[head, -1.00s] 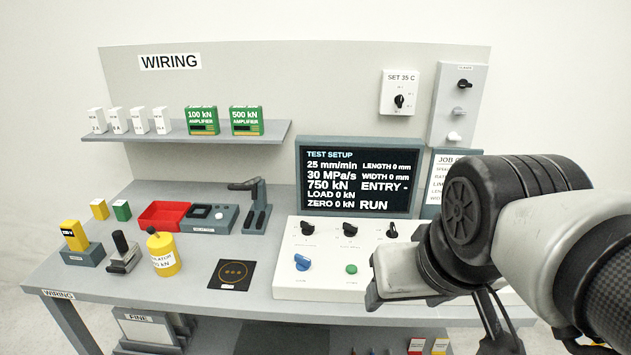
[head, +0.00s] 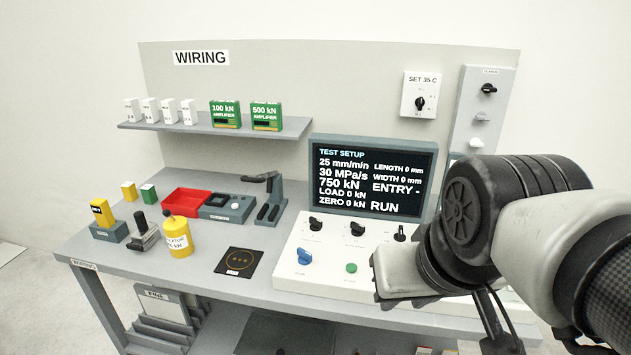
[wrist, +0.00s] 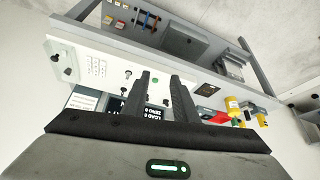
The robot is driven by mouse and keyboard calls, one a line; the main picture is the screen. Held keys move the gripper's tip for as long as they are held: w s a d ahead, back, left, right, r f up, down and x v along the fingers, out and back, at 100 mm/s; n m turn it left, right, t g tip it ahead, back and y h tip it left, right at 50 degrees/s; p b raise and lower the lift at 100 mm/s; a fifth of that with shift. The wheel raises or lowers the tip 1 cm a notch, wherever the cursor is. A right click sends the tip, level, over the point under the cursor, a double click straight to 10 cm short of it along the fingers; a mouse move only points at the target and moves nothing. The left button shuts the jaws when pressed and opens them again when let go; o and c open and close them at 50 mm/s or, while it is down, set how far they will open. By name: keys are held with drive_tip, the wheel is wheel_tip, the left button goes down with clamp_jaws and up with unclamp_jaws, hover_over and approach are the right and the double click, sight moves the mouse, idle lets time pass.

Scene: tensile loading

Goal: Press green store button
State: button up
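The green button (head: 351,268) is a small round cap on the sloped white control panel (head: 315,284), right of a blue knob (head: 305,257). My arm covers the panel's right part in the head view, and my gripper's fingers cannot be made out there. In the wrist view my gripper (wrist: 159,76) shows two dark fingers apart with nothing held between them. They point over the bench, with the screen partly behind them. I cannot clearly pick out the green button in the wrist view.
Black knobs (head: 357,229) line the panel's upper part below the test setup screen (head: 371,178). Left of the panel are a black mat (head: 238,262), a yellow bottle (head: 179,238), a red tray (head: 186,201) and a grey lever stand (head: 270,205). A shelf (head: 215,126) holds amplifiers.

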clamp_jaws()
idle(1.4)
